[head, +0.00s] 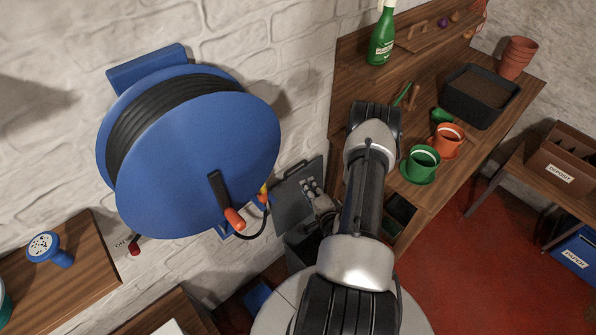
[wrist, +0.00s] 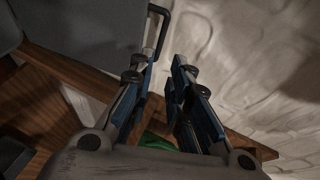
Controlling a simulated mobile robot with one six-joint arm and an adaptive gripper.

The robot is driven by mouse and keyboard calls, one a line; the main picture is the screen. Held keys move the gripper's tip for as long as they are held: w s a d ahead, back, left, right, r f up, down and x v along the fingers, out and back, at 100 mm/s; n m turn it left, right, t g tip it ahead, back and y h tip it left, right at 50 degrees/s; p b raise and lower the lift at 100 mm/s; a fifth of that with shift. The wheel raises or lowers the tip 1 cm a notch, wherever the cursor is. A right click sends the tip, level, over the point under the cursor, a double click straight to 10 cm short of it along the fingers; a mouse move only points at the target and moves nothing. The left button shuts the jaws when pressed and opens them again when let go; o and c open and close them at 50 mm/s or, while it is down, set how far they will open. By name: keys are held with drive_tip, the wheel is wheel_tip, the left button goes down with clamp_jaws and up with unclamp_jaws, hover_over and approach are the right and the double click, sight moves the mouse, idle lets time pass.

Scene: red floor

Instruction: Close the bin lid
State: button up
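The bin's dark grey lid (head: 292,203) stands raised against the white wall in the head view, above the dark bin body (head: 303,248), which is partly hidden by my arm. In the wrist view a flat dark grey panel, seemingly the lid (wrist: 95,28), fills the upper left, with a thin black bar like a handle (wrist: 165,22) at its right edge. My gripper (wrist: 158,68) has its two blue-sided fingers apart, with a gap between the tips. The bar's lower end meets the left fingertip in the picture; contact cannot be told. In the head view my gripper (head: 322,203) is beside the lid.
A blue cable reel (head: 195,160) hangs on the wall left of the lid. Red floor (head: 480,270) is open at the lower right.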

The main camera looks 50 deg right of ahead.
drive_tip(key=b+x, duration=0.3)
drive_tip(key=x, duration=0.8)
drive_tip(key=shift+w, duration=0.35)
drive_tip(key=shift+d+f, duration=0.1)
clamp_jaws()
